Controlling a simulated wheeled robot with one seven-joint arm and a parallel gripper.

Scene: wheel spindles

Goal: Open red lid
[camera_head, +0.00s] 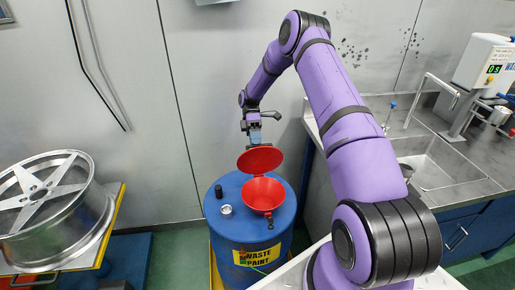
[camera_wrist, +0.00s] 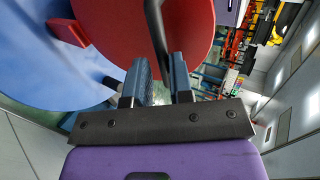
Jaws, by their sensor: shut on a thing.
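The red lid (camera_head: 260,158) stands raised and tilted at the back of the red funnel (camera_head: 263,194), whose bowl is uncovered. The funnel sits on top of the blue drum (camera_head: 228,232). My gripper (camera_head: 256,138) is just above the lid's upper edge in the head view. In the wrist view, the fingers of my gripper (camera_wrist: 160,82) are shut on a thin black handle (camera_wrist: 157,30) that runs across the red lid (camera_wrist: 195,25). The handle's end between the fingers is partly hidden.
A black cap (camera_head: 218,191) and a small silver can (camera_head: 226,210) stand on the drum's left side. A metal wheel (camera_head: 45,205) lies on a stand at the left. A sink counter (camera_head: 455,165) is at the right. The grey wall is close behind the drum.

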